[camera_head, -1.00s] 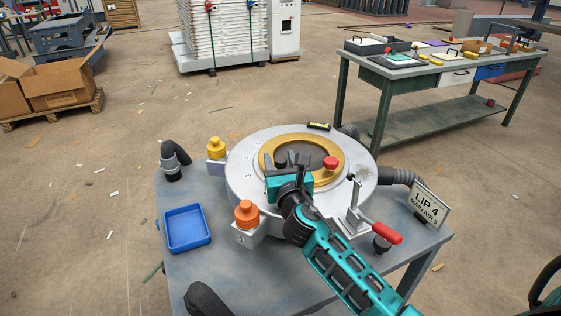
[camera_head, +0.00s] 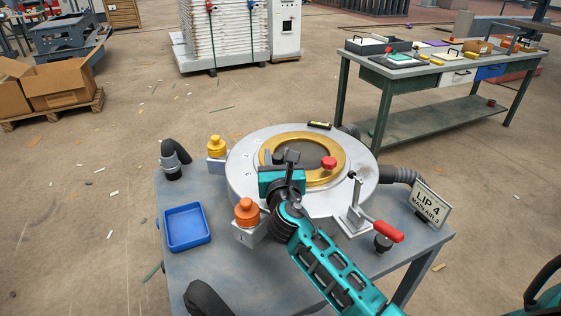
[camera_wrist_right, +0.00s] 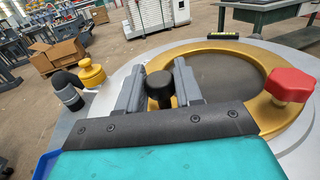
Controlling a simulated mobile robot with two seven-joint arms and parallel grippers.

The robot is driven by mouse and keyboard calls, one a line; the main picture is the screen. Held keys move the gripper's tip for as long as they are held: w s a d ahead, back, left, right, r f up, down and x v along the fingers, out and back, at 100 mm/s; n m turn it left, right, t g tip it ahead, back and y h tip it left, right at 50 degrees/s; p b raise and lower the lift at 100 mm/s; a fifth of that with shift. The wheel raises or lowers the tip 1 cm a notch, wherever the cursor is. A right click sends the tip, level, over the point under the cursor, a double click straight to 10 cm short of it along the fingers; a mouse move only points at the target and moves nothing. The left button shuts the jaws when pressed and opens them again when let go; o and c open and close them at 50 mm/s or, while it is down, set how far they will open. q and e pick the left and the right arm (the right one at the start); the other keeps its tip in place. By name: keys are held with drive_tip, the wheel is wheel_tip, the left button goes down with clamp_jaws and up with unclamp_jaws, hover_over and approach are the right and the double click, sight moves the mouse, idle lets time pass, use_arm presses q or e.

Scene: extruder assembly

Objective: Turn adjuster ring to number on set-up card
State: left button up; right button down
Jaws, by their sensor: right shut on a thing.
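The gold adjuster ring (camera_head: 333,147) lies on top of a round grey housing (camera_head: 243,190) on the table. A black knob (camera_wrist_right: 159,85) stands on the ring's near left part in the wrist view. My right gripper (camera_head: 281,160) is shut on this black knob, with one grey finger on each side of it. A red knob (camera_head: 329,163) sits at the ring's right side and also shows in the wrist view (camera_wrist_right: 290,84). The set-up card (camera_head: 428,204) at the table's right reads "LIP 4" and "MAIN AIR 3". Numbers on the housing are too small to read. My left gripper is not in view.
An orange knob (camera_head: 246,211) and a yellow knob (camera_head: 216,146) stand left of the housing. A clamp with a red handle (camera_head: 387,232) stands front right. A blue tray (camera_head: 187,227) lies on the left. A small level (camera_head: 319,125) sits at the back.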

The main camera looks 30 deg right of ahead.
drive_tip(key=shift+w, duration=0.1)
drive_tip(key=c, duration=0.8)
unclamp_jaws()
drive_tip(key=shift+c, duration=0.2)
drive_tip(key=v, duration=1.3)
